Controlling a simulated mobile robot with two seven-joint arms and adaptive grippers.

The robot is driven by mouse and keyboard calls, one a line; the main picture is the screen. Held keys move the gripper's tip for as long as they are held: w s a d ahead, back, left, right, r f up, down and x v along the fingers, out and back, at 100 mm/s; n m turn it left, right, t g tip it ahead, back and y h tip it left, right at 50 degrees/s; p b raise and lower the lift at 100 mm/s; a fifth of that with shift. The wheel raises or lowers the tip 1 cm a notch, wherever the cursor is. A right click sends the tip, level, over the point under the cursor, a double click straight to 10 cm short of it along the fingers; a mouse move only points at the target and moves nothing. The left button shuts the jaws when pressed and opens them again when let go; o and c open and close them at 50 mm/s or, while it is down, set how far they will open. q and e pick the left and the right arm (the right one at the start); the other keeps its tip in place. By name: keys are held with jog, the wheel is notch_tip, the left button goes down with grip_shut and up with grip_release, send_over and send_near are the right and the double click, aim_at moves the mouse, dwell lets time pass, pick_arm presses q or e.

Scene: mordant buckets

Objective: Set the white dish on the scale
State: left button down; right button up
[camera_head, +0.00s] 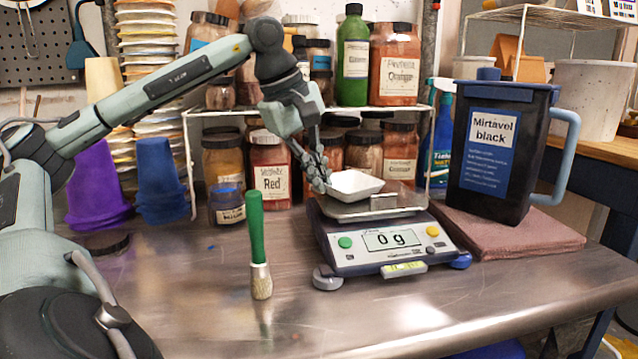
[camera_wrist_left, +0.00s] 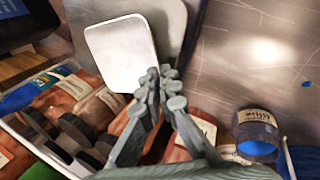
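The white dish (camera_head: 356,185) is a shallow square tray. It shows over the scale's metal pan (camera_head: 400,205) at its back left; whether it touches the pan is hard to tell. The scale (camera_head: 390,246) is grey and dark blue, and its display reads 0 g. My left gripper (camera_head: 323,181) comes down from the upper left with its fingers close together at the dish's left rim. In the left wrist view the fingertips (camera_wrist_left: 165,74) close on the edge of the dish (camera_wrist_left: 121,50), which looks level over the pan. My right gripper is not in view.
A green-handled brush (camera_head: 257,240) stands in front, left of the scale. The black Mirtavel bucket (camera_head: 500,145) stands on a reddish slab (camera_head: 520,238) to the right. A wire shelf with jars is behind; purple and blue cups are left.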

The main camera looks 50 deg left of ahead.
pick_arm(q)
jog(key=shift+f, duration=0.1)
jog(key=c, duration=1.7)
grip_release()
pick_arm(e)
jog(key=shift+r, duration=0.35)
